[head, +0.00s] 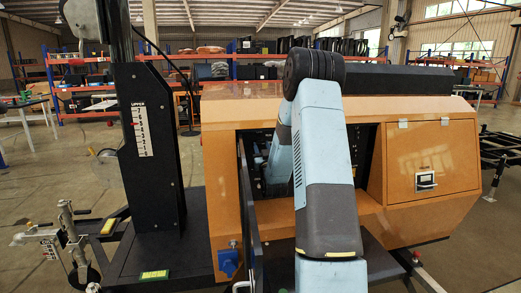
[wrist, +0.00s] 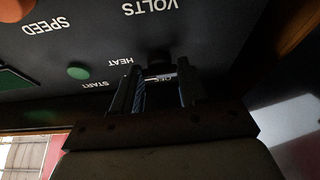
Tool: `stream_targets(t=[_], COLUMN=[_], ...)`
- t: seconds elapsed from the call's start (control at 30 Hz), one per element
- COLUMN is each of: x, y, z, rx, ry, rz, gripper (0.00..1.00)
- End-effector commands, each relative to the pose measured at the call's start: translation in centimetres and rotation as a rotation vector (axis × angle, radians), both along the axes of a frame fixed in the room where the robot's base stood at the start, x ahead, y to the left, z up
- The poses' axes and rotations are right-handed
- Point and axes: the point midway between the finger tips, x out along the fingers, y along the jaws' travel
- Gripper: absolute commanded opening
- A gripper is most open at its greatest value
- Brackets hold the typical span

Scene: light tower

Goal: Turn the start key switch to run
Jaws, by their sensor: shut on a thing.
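The control panel (wrist: 60,45) shows upside down in the wrist view, with the words SPEED, VOLTS, HEAT, START and a partly covered label that seems to read OFF. The start key switch (wrist: 158,63) is a small dark shape on the panel, in shadow. My gripper (wrist: 160,80) reaches up to it with one finger on each side and is shut on it. The key's exact angle cannot be made out. In the head view my arm goes into the open bay of the orange light tower cabinet (head: 420,160), and my gripper is hidden there.
A green button (wrist: 78,72) sits left of my gripper in the wrist view, with a green-edged dark part (wrist: 15,82) farther left. In the head view, the open door (head: 248,205) stands left of my arm, and a black mast post (head: 150,150) farther left.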

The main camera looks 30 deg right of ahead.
Motion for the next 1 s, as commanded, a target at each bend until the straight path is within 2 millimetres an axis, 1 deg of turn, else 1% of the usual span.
stream_targets(t=[0.03,0.17,0.6,0.8,1.0], x=[0.08,0.04,-0.05,-0.08,-0.11], y=[0.24,0.10,-0.18,-0.27,-0.34], z=[-0.01,0.00,0.18,0.17,0.18], rx=[-0.023,-0.108,-0.459,-0.580,-0.655], ry=[0.007,0.031,0.131,0.167,0.188], rz=[0.006,0.004,0.005,0.006,0.006], gripper=[0.12,0.12,0.12,0.12,0.12])
